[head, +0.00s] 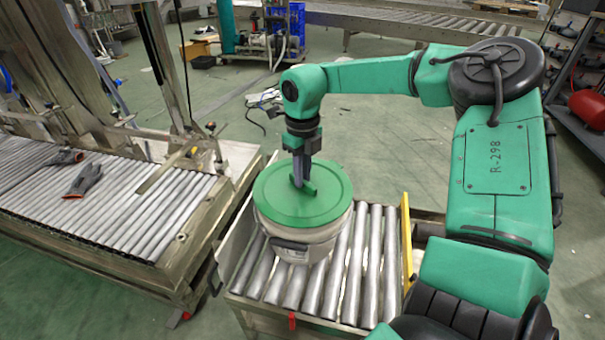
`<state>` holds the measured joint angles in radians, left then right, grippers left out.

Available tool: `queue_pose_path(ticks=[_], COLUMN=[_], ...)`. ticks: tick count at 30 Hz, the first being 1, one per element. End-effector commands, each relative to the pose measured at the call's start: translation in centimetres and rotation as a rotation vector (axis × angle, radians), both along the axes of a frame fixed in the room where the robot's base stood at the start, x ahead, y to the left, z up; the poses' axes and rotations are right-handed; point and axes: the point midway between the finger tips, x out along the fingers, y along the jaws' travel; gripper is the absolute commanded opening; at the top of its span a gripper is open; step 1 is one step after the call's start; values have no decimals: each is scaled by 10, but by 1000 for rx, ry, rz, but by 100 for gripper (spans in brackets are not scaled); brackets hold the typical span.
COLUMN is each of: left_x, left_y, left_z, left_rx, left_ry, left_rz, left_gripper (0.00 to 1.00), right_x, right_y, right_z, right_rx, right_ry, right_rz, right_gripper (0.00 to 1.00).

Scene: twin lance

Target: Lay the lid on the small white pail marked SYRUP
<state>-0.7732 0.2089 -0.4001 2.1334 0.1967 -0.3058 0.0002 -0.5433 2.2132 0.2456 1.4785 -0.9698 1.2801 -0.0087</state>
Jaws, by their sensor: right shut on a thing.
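A round green lid (330,205) with a raised green handle on its top sits over the mouth of a white pail (311,247). The pail stands upright on a short roller conveyor. My right gripper (302,184) points down and is shut on the lid's handle. The lid covers the pail's opening from this view. I cannot tell whether its rim touches the pail all round. A dark grip shows low on the pail's front. No SYRUP marking can be read. My left gripper is out of view.
The roller conveyor (341,279) has a yellow side rail (406,240) on its right. A wider roller line (120,200) at left carries dark gloves (84,180). The floor behind the pail is mostly clear, with a small item and cable (262,98).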

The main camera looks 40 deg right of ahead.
Motion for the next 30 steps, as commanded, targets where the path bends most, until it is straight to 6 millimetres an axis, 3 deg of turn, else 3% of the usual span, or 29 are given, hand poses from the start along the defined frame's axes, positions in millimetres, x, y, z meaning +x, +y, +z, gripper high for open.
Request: queue_pose_path(ticks=[30], left_x=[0], left_y=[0], left_z=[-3], left_rx=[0], left_ry=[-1], left_rz=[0], left_gripper=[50], right_x=[0], right_y=[0], right_z=[-5], right_rx=[0], right_ry=[0], right_rz=[0], right_gripper=[0])
